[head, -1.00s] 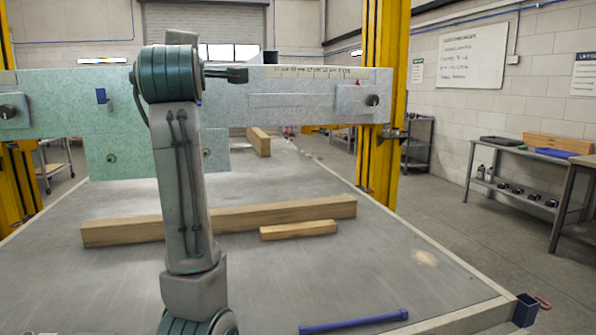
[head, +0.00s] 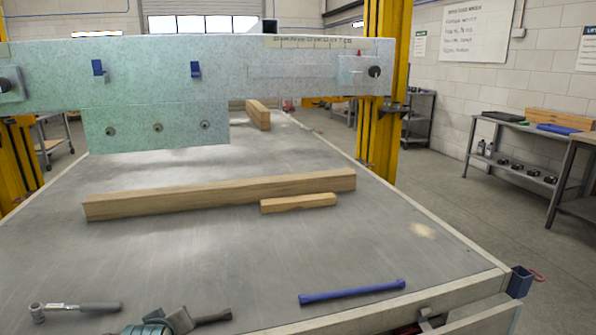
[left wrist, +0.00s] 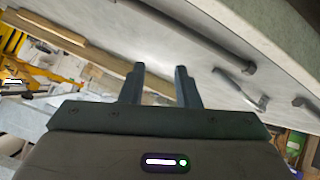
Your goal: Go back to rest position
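My left gripper (head: 222,316) is low at the bottom edge of the head view, pointing right, with part of its wrist cut off by the frame. In the left wrist view its two dark fingers (left wrist: 159,88) stand apart with nothing between them. It is clear of the pale green speckled crossbeam (head: 290,85). My right gripper is not in view.
On the grey table (head: 340,245) lie a ratchet (head: 78,307) to the left of my gripper, a blue bar (head: 352,292) to its right, and a long wooden beam (head: 220,194) with a short wood block (head: 298,203) farther back. A yellow post (head: 383,120) stands behind.

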